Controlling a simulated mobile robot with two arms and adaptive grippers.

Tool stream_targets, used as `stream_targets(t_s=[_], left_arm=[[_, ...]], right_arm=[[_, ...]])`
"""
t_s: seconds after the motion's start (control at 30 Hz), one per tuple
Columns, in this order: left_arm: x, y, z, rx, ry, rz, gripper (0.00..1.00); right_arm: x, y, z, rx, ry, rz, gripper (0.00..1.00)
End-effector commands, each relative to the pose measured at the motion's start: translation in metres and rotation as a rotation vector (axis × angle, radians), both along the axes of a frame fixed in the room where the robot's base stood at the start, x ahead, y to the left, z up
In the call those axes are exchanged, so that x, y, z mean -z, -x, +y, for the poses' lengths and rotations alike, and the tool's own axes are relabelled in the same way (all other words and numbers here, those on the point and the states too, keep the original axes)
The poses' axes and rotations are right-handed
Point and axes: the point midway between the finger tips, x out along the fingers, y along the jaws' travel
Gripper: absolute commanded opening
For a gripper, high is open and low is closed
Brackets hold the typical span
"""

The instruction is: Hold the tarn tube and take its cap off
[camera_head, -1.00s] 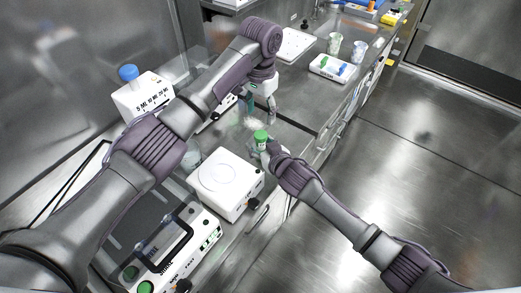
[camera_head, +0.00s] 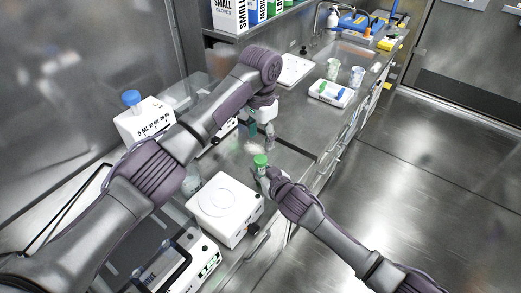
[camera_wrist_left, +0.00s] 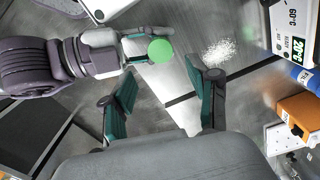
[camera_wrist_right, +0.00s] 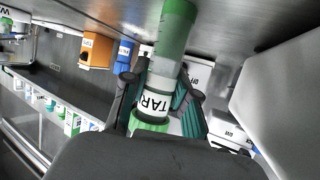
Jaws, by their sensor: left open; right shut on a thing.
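The tarn tube (camera_wrist_right: 160,82) has a clear body, a white label reading "TAR" in part, and green at both ends in the right wrist view. My right gripper (camera_wrist_right: 158,92) is shut on its middle. In the head view the tube's green cap (camera_head: 260,160) is uppermost, just above my right gripper (camera_head: 262,174). My left gripper (camera_head: 261,138) is open and empty beyond the cap. In the left wrist view the round green cap (camera_wrist_left: 160,50) shows just past the tips of my open left gripper (camera_wrist_left: 163,75), not between the fingers.
A white device (camera_head: 226,207) with a round top stands close to the left of the tube. White powder (camera_wrist_left: 219,52) lies on the counter near my left fingers. A white box with a blue-topped item (camera_head: 132,97) stands at left. The floor at right is clear.

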Motion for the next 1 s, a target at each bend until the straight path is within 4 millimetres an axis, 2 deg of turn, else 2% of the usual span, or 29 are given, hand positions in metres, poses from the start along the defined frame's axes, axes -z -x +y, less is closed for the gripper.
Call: stream_targets(t_s=[0.4, 0.6, 0.8, 1.0], left_arm=[[-0.001, -0.001, 0.001, 1.081, -0.004, -0.002, 0.6], [0.0, -0.001, 0.0, 1.5, -0.001, -0.001, 0.6], [0.001, 0.0, 0.001, 1.705, 0.0, 0.001, 0.6], [0.017, 0.0, 0.001, 1.739, 0.002, 0.003, 0.6]], right_arm=[[0.001, 0.0, 0.0, 0.001, 0.001, 0.002, 0.0], [0.001, 0.0, 0.0, 0.001, 0.001, 0.002, 0.0], [0.001, 0.0, 0.0, 0.001, 0.002, 0.003, 0.0], [0.001, 0.0, 0.0, 0.001, 0.002, 0.003, 0.0]])
